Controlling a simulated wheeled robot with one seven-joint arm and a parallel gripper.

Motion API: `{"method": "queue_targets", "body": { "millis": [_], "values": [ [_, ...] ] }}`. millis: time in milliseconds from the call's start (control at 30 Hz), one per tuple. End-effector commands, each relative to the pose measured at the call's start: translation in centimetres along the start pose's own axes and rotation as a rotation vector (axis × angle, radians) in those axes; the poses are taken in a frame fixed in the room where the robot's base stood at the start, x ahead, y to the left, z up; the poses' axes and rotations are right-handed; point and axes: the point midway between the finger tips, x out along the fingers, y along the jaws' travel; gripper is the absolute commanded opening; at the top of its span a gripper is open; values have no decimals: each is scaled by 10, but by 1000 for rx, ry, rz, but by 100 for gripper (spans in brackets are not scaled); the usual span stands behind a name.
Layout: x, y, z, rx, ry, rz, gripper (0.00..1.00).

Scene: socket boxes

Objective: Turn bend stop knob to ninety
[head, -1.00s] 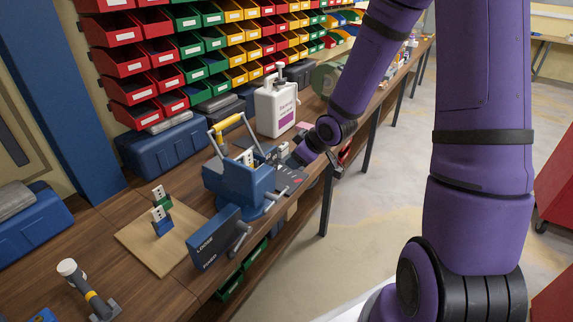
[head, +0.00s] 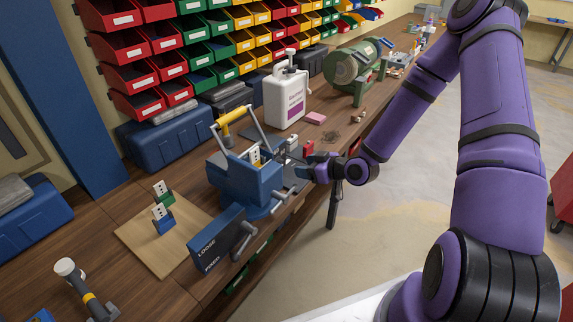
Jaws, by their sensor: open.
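The blue bending machine (head: 250,180), with a yellow-gripped lever (head: 231,117), stands near the front edge of the wooden bench. A dark plate with small parts lies on its right side. My gripper (head: 306,173) is at this right side, close to the plate. It is open, and nothing shows between its fingers. I cannot tell whether it touches the machine. I cannot pick out the bend stop knob or its angle marks; they are too small or hidden by my gripper and the machine.
A blue panel (head: 218,243) marked LOOSE and FIXED, with a grey handle, stands before the machine. A board (head: 181,250) with socket pieces lies left of it. A white jug (head: 286,98), pink block (head: 316,118) and green motor-like machine (head: 356,73) stand behind. Bins line the wall.

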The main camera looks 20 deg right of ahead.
Motion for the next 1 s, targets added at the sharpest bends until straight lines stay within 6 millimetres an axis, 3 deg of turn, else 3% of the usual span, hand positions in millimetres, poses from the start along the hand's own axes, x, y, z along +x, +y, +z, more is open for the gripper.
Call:
{"method": "queue_targets", "body": {
  "millis": [300,500,933,967,1000],
  "values": [
    [56,-1,0,0,-1,-2,59],
    [81,-1,1,1,-3,-1,59],
    [91,0,0,0,-2,0,59],
    [91,0,0,0,-2,0,57],
    [91,0,0,0,-2,0,47]
  ]
}}
